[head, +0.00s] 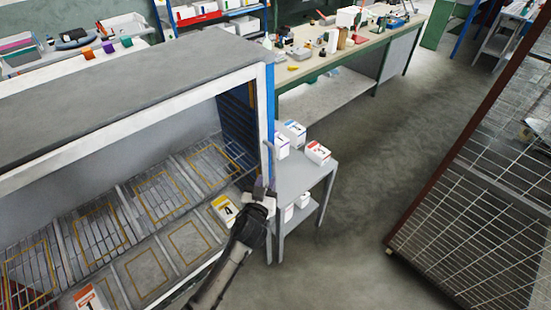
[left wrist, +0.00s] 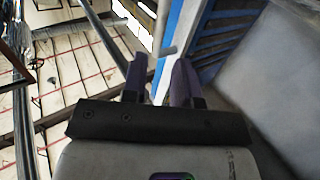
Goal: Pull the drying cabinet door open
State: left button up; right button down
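The large grey cabinet (head: 150,75) fills the left of the head view, its front showing shelves inside and a blue inner side wall. I cannot clearly make out a separate door. My left gripper (head: 263,194) is at the cabinet's right front edge, near the small grey cart. In the left wrist view my left gripper (left wrist: 160,75) has its two dark fingers apart. A short grey bar (left wrist: 169,51), which may be a handle, shows at the fingertips beside a blue and white frame (left wrist: 186,28). Contact with the bar is unclear. My right gripper is not in view.
A grey cart (head: 300,178) with several white boxes stands just right of the gripper. A brown-framed mesh rack (head: 475,205) stands at the right. A green-edged workbench (head: 355,50) with clutter is behind. The floor (head: 345,240) between cart and rack is clear.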

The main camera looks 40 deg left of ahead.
aim_at(273, 161)
pick_arm(q)
jog(key=x, duration=1.2)
jog(key=shift+a+p, duration=0.1)
jog(key=shift+p, duration=0.3)
jog(key=shift+c, duration=0.3)
grip_shut()
